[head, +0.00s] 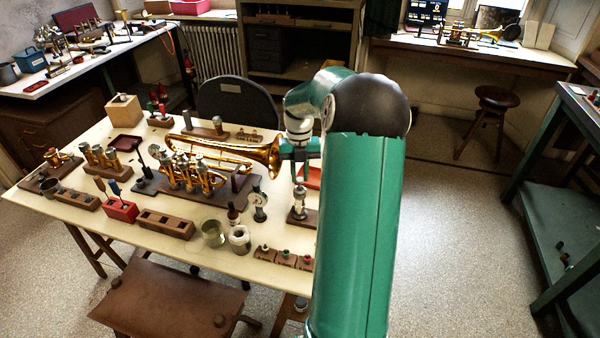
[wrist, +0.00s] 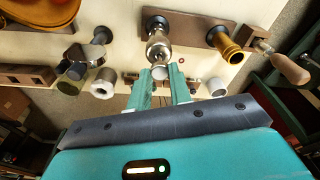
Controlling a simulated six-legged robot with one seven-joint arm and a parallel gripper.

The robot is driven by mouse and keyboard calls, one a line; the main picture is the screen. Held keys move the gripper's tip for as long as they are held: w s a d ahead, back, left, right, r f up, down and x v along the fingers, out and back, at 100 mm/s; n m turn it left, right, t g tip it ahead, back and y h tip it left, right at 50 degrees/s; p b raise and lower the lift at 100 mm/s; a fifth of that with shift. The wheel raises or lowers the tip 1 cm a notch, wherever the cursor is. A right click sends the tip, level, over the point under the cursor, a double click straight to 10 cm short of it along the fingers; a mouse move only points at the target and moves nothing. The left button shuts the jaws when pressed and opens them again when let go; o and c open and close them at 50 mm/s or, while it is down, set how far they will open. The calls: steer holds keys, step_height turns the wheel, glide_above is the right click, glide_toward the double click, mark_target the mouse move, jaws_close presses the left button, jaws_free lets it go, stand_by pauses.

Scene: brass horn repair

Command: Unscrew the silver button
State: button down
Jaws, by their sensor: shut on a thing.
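A silver valve (head: 298,208) stands upright on a dark wooden block (head: 311,219) near the right edge of the bench, with my gripper (head: 299,176) directly above it. In the wrist view the valve (wrist: 158,46) lies just beyond the fingertips. My gripper (wrist: 161,76) is shut on the small silver button (wrist: 160,72) at the valve's near end. The fingers cover most of the button. I cannot tell whether its thread is still engaged.
A brass trumpet (head: 262,153) lies left of my gripper. A dial gauge (head: 259,205), a glass jar (head: 213,233) and a white roll (head: 239,239) stand nearby. Small blocks with coloured buttons (head: 285,258) sit at the front edge. A brass cylinder (wrist: 228,48) stands close by.

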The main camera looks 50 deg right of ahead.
steer(key=shift+s+f+n, duration=0.1)
steer(key=shift+n, duration=1.5)
